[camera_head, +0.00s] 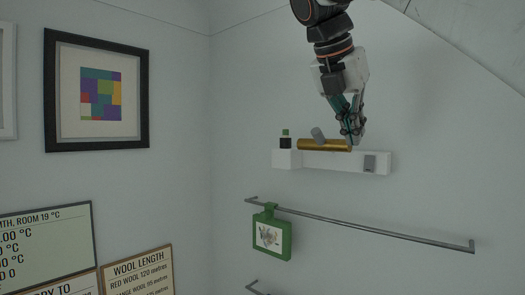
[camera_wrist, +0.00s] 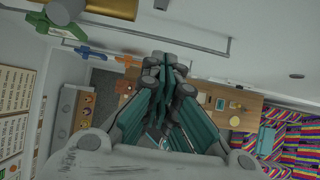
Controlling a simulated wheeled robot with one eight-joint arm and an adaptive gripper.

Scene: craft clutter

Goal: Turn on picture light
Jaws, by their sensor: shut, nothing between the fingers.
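A brass tube (camera_head: 322,145), which looks like the picture light, lies level along the white wall ledge (camera_head: 330,161). A short grey cylinder (camera_head: 318,134) shows just above it. The brass tube also shows at the top edge of the wrist view (camera_wrist: 112,8), partly cut off. A small grey plate (camera_head: 369,163), perhaps a switch, is on the ledge's right front. My gripper (camera_head: 351,143) is shut and empty, pointing down at the tube's right end; I cannot tell whether it touches. Its closed fingers show mid-frame in the wrist view (camera_wrist: 166,68). No glow shows on the tube.
Below, a metal rail (camera_head: 370,228) crosses the wall, with a green-framed hanging picture (camera_head: 272,236). A framed colour-block picture (camera_head: 97,92) hangs on the left wall.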

